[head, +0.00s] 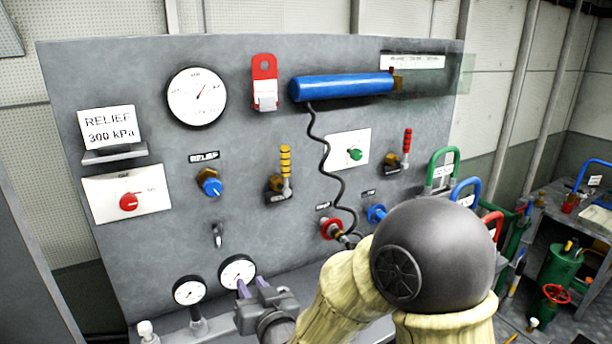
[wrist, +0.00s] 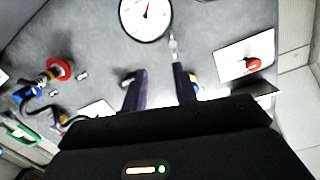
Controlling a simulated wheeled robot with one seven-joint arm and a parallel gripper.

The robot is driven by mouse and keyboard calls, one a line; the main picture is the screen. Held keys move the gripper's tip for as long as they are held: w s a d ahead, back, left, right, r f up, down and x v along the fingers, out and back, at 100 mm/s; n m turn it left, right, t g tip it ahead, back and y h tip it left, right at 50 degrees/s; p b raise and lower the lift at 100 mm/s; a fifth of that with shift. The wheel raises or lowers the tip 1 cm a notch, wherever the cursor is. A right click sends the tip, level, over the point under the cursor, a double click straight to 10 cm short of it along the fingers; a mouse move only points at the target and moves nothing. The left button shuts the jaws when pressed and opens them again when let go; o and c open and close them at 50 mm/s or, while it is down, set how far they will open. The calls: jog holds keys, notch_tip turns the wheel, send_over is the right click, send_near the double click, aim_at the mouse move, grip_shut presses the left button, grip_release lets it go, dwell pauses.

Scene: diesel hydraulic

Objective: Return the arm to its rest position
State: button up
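My gripper (head: 252,289) is at the lower middle of the head view, in front of the lower part of the grey panel (head: 225,135). In the wrist view my gripper (wrist: 158,84) shows two dark purple fingers standing apart with nothing between them. The fingers point toward the panel face. A small gauge (head: 237,271) lies just behind the fingertips in the head view. I cannot tell the exact gap between the fingertips and the panel. My arm bends across the lower right of the head view and hides part of the panel's bottom edge.
The panel carries a large gauge (head: 196,96), a blue relief knob (head: 210,185), a red knob (head: 129,202), a yellow lever (head: 285,160) and a blue cylinder (head: 343,87) with a coiled black cord. Coloured handles (head: 440,168) and a workbench (head: 585,215) stand to the right.

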jog(key=s+d+f+m+g+h+p, duration=0.1)
jog(key=d+f+g+h, duration=0.2)
jog(key=d, duration=0.5)
jog(key=s+d+f+g+h+p, duration=0.1)
jog(key=d+f+g+h, duration=0.15)
jog(key=d, duration=0.55)
jog(key=s+d+m+g+h+p, duration=0.1)
jog(key=s+d+m+g+h, duration=0.1)
jog(key=s+d+g, duration=0.4)
jog(key=s+d+h, duration=0.1)
jog(key=s+d, duration=0.4)
jog(key=d, duration=0.1)
jog(key=shift+s+d+f+p, duration=0.15)
jog(key=shift+s+d+p, duration=0.15)
jog(key=shift+s+d, duration=0.1)
